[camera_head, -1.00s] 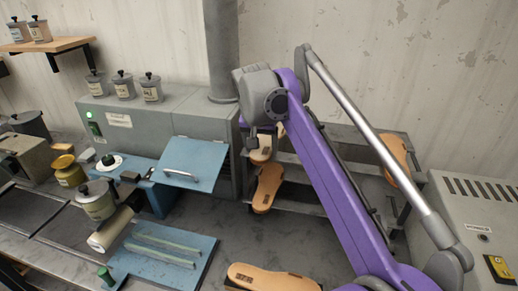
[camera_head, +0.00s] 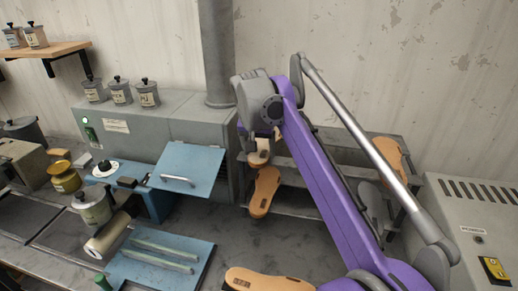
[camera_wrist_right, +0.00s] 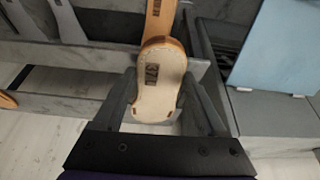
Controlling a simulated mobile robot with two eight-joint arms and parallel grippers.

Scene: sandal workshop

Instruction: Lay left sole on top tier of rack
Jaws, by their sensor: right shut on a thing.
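My right gripper (camera_head: 258,140) points down at the left end of the grey rack (camera_head: 305,205), partly hidden by its own wrist. In the right wrist view the gripper (camera_wrist_right: 163,105) is shut on a sole (camera_wrist_right: 158,85), cream-topped with a tan edge and a dark size mark reading about 37. The held sole shows only partly in the head view (camera_head: 259,153). A tan sole (camera_head: 264,193) lies on the rack just below it; part of a tan sole (camera_wrist_right: 160,18) also shows beyond the held one in the wrist view. I cannot tell whether the held sole touches the rack. My left gripper is not in view.
Another tan sole (camera_head: 389,157) rests at the rack's right end. One more sole (camera_head: 268,281) lies at the front. A blue hinged panel (camera_head: 187,168) of the grey machine stands close left of my gripper. A grey cabinet (camera_head: 470,225) stands right.

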